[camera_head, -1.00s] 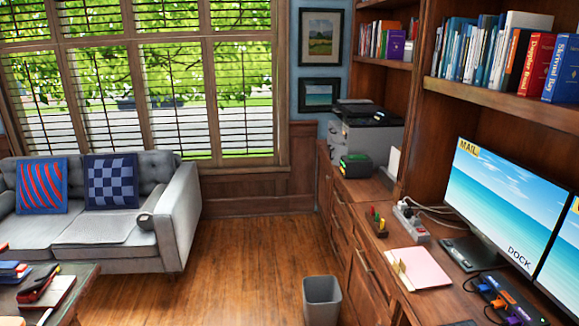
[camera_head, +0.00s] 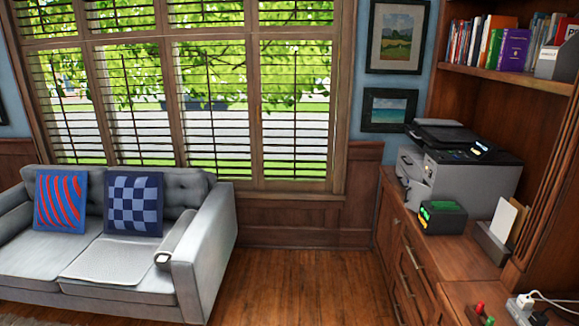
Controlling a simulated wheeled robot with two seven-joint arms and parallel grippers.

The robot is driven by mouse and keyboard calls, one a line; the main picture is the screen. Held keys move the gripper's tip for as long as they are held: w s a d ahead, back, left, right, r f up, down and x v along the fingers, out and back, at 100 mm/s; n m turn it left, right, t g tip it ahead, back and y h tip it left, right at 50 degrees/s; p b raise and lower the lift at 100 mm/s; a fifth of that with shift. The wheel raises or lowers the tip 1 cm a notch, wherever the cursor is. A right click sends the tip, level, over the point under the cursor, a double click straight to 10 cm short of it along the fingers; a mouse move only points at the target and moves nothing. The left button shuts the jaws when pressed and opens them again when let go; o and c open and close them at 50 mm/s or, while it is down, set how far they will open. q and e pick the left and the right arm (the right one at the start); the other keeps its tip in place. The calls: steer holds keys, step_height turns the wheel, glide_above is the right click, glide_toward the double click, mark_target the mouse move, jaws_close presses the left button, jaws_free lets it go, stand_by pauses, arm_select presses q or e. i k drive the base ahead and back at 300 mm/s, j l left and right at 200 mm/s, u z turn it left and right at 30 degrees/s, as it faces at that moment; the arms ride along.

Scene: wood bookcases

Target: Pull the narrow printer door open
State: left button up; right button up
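The printer (camera_head: 458,168) is a grey and white machine with a dark top. It stands on the wooden cabinet at the right, below the bookshelf, near the window corner. A narrow door on it cannot be clearly made out at this distance. Neither of my grippers shows in the head view.
A small black and green box (camera_head: 442,217) sits on the cabinet (camera_head: 460,258) in front of the printer. A letter holder (camera_head: 492,242) with papers stands to its right. A grey sofa (camera_head: 110,262) is at the left. The wood floor (camera_head: 300,285) between sofa and cabinet is clear.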

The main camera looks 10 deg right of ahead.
mark_target(416, 192)
steer(key=i+j+z, duration=0.1)
steer(key=i+z, duration=0.25)
steer(key=i, duration=0.15)
steer(key=i+j+z, duration=0.35)
steer(key=i, duration=0.15)
steer(key=i+j+z, duration=0.35)
steer(key=i+l, duration=0.05)
steer(key=i, duration=0.1)
